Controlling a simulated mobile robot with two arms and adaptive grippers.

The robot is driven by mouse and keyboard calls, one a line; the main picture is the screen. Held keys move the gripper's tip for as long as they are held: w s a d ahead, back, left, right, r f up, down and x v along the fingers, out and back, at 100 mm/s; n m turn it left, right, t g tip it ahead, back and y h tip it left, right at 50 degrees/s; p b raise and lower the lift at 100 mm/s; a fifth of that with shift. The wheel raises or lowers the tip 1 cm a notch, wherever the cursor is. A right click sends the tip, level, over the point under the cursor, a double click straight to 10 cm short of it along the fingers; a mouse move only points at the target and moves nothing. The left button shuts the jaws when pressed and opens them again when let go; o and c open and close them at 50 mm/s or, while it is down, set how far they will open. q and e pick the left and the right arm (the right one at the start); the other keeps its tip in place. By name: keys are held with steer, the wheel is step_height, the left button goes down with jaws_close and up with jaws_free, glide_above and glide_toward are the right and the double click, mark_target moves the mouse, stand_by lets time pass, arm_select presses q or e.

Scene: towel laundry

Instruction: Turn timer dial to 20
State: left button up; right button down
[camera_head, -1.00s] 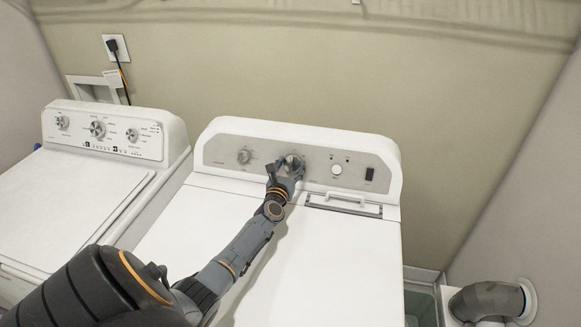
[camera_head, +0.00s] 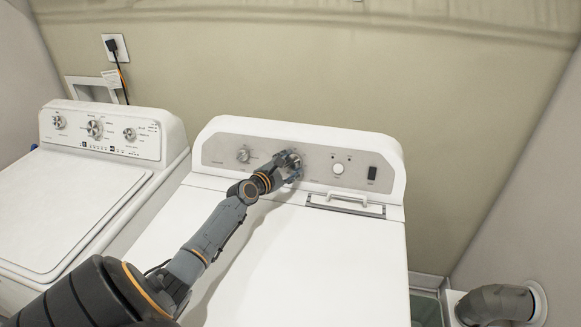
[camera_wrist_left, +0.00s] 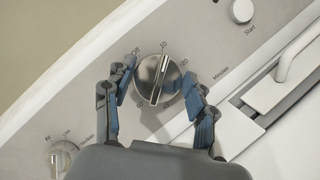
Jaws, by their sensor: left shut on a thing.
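The timer dial (camera_wrist_left: 155,76) is a round silver knob with a raised grip bar, on the grey control panel of the right-hand machine. In the left wrist view, the bar is nearly upright, tilted slightly right, with its upper end near the 10 mark. The 20 mark is to its upper right, beside the word Minutes. My left gripper (camera_head: 291,163) is at the dial, with one blue-padded finger on each side, shut on it. In the head view the gripper hides much of the dial. My right gripper is not in view.
A second knob (camera_head: 243,156) is left of the dial. The Start button (camera_head: 338,169) and a black switch (camera_head: 372,173) are to its right. Another white machine (camera_head: 75,195) stands at left.

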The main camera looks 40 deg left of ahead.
arm_select(q)
steer(key=m, duration=0.2)
steer(key=m+g+h, duration=0.1)
steer(key=m, duration=0.2)
steer(key=shift+r+g+h, duration=0.1)
steer(key=shift+g+h, duration=0.2)
steer(key=m+p, duration=0.1)
steer(key=m, duration=0.1)
steer(key=m+g, duration=0.1)
steer(key=m, duration=0.1)
steer(key=shift+g+h+p, duration=0.3)
steer(key=shift+p, duration=0.1)
steer(key=shift+m, duration=0.3)
steer(key=o, duration=1.2)
steer(key=v, duration=1.2)
steer(key=shift+w, duration=0.1)
steer(key=shift+r, duration=0.1)
